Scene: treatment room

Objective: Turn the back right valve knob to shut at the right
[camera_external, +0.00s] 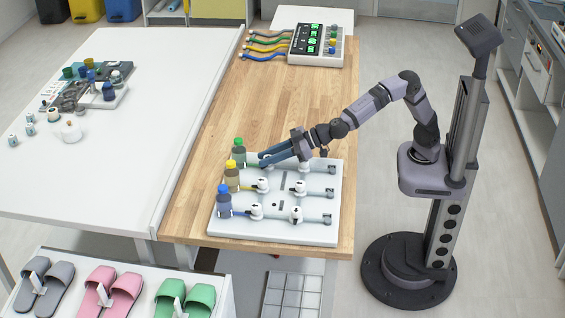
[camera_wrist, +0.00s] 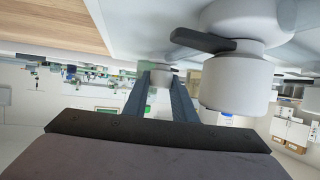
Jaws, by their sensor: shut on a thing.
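The white valve board (camera_external: 275,236) lies on the wooden table, with rows of white valve knobs. My gripper (camera_external: 264,159) reaches in from the right, low over the row by the green-capped bottle (camera_external: 239,152). Its blue fingers are shut on the small white knob at that row's bottle end, which I take as the back right valve knob (camera_wrist: 161,67). It shows small between the fingertips in the wrist view; its handle direction cannot be told. The same row's other knob (camera_wrist: 235,80), with a black handle, looms large beside the fingers in the wrist view.
The yellow-capped bottle (camera_external: 232,176) and blue-capped bottle (camera_external: 224,200) stand along the board's left side. Middle knobs (camera_external: 263,186) and front knobs (camera_external: 256,211) stand near my gripper. A box with green displays (camera_external: 316,45) sits at the table's far end. Bare wood (camera_external: 270,100) lies between.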

